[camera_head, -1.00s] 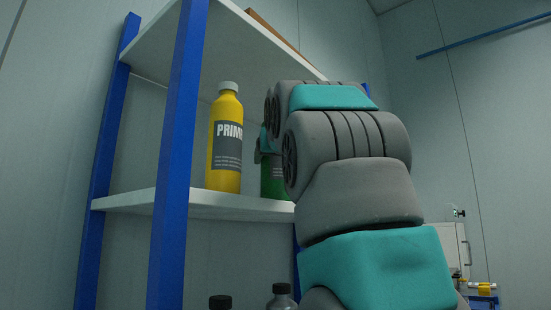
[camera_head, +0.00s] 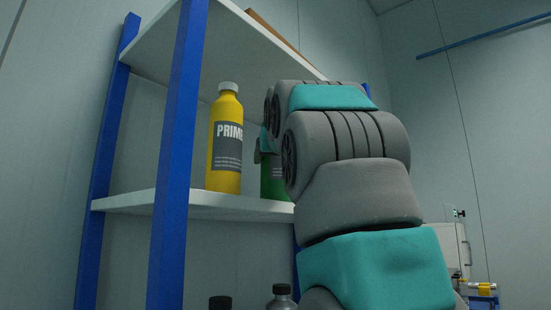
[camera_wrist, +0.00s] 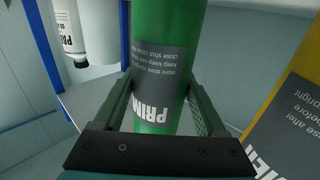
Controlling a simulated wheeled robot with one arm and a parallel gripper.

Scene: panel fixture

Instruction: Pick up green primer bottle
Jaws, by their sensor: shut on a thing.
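The green primer bottle (camera_wrist: 163,110) stands between the two fingers of my gripper (camera_wrist: 163,105) in the wrist view, where the picture is upside down. My gripper is shut on it. In the head view a lower part of the green bottle (camera_head: 271,178) shows on the middle shelf, beside the yellow bottle. My arm hides most of it and nearly all of my gripper. I cannot tell whether the bottle's base touches the shelf.
A yellow primer bottle (camera_head: 226,145) stands close by on the same shelf (camera_head: 175,202). A white bottle (camera_wrist: 85,30) shows in the wrist view. Blue posts (camera_head: 176,150) and an upper shelf (camera_head: 165,45) frame the space. Dark bottle tops (camera_head: 281,290) show below.

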